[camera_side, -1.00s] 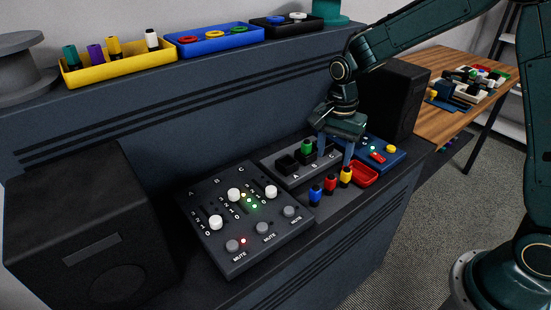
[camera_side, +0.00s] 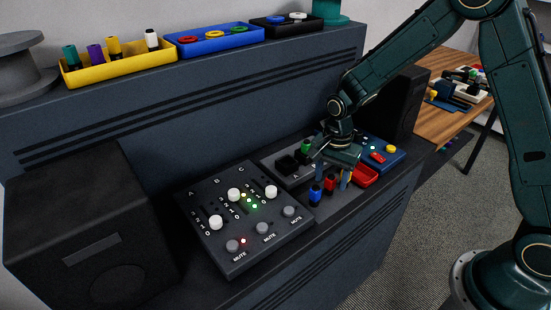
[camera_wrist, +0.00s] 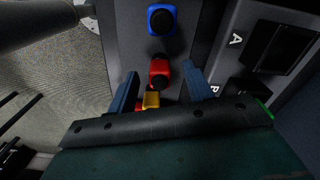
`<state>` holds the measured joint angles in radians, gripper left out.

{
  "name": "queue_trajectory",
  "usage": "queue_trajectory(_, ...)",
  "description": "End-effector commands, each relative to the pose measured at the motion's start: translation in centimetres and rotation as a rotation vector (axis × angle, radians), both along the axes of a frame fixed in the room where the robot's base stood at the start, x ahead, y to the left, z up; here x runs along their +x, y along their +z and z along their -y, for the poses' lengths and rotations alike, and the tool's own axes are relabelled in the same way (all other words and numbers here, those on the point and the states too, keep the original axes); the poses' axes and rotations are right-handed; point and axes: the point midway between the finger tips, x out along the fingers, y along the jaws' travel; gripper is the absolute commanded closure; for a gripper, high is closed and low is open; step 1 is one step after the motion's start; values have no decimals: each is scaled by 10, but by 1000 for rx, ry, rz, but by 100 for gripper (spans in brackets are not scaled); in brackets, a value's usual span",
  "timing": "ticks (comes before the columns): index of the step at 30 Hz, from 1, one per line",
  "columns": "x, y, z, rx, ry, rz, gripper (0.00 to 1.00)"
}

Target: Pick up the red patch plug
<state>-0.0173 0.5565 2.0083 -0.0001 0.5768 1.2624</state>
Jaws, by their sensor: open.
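The red patch plug (camera_side: 330,184) stands on the bench between the blue plug (camera_side: 315,194) and the yellow plug, which is mostly hidden by my gripper in the side view. My gripper (camera_side: 335,178) is low over the row, pointing down. In the wrist view my open gripper (camera_wrist: 158,82) has one blue finger on each side, with the red plug (camera_wrist: 160,68) between and slightly beyond the tips. The yellow plug (camera_wrist: 151,100) sits closer to the gripper body, and the blue plug (camera_wrist: 162,19) is farther up. Contact with the red plug cannot be told.
A grey socket block (camera_side: 287,173) with letters and a green plug (camera_side: 306,146) in it is beside the row. A red tray (camera_side: 365,175) and a blue panel (camera_side: 393,157) lie to the right. The mixer (camera_side: 235,240) is at the left.

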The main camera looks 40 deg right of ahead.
Motion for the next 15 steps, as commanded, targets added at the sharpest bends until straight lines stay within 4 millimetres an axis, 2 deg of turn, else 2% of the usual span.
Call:
queue_trajectory(6,0,-20,0,0,-1,-2,49)
queue_trajectory(15,0,-22,0,1,-1,0,49)
